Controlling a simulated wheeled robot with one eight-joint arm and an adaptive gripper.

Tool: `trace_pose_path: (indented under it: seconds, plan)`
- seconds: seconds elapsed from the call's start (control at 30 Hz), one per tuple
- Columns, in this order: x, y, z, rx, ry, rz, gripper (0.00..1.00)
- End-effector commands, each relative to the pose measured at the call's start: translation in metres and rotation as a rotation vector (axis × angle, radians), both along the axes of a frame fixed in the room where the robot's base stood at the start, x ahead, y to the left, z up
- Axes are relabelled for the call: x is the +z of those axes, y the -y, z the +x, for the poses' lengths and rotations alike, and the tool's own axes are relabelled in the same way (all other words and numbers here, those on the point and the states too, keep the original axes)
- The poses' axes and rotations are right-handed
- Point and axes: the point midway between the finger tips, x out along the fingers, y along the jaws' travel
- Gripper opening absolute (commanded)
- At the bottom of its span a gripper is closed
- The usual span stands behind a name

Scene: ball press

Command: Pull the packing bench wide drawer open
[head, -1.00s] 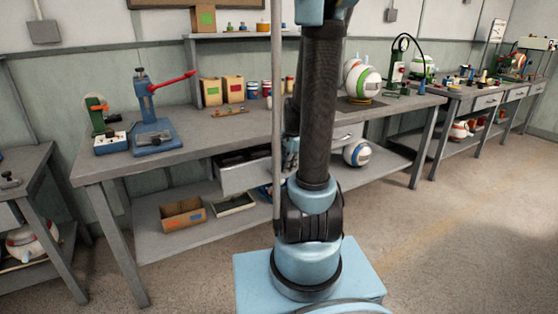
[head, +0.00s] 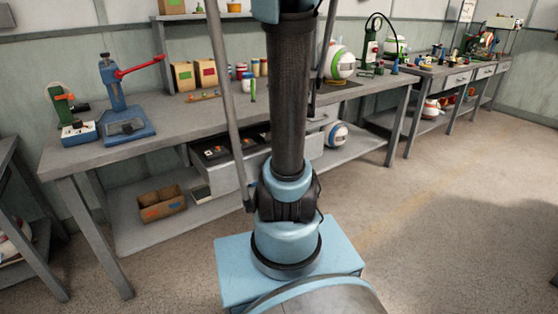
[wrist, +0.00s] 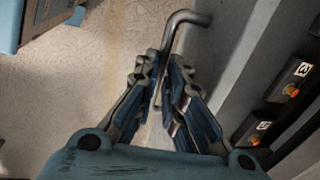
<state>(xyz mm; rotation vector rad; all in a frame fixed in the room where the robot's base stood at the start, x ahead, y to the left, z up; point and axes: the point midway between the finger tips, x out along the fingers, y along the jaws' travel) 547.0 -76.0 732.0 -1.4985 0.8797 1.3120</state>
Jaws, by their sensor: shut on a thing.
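The packing bench wide drawer (head: 222,178) is grey and stands partly open under the bench top, with its dark inside and some small items showing. In the wrist view its grey front panel (wrist: 232,70) runs diagonally on the right. My gripper (wrist: 163,68) is shut on the bent metal handle (wrist: 185,18) of the drawer, the bar passing between the blue-padded fingers. In the head view my arm hides the gripper and the handle.
The packing bench (head: 180,128) carries a blue press with a red lever (head: 122,105), cardboard boxes and a striped ball (head: 340,63). An open carton (head: 162,204) lies on the lower shelf. The floor (head: 430,220) at right is clear.

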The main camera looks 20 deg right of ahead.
Motion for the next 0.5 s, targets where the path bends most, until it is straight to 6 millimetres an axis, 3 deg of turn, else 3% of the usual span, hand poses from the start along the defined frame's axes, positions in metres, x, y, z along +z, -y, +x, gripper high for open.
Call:
trace_pose_path:
  seconds: [0.17, 0.2, 0.23, 0.5]
  plan:
    - [-0.0006, -0.001, -0.0011, 0.0, -0.002, 0.002, 0.0]
    - [-0.0006, -0.001, -0.0011, 0.0, -0.002, 0.002, 0.14]
    - [-0.0006, -0.001, -0.001, 0.0, -0.002, 0.002, 0.18]
    - [-0.0003, -0.0005, -0.0003, 0.0, 0.0, 0.001, 0.18]
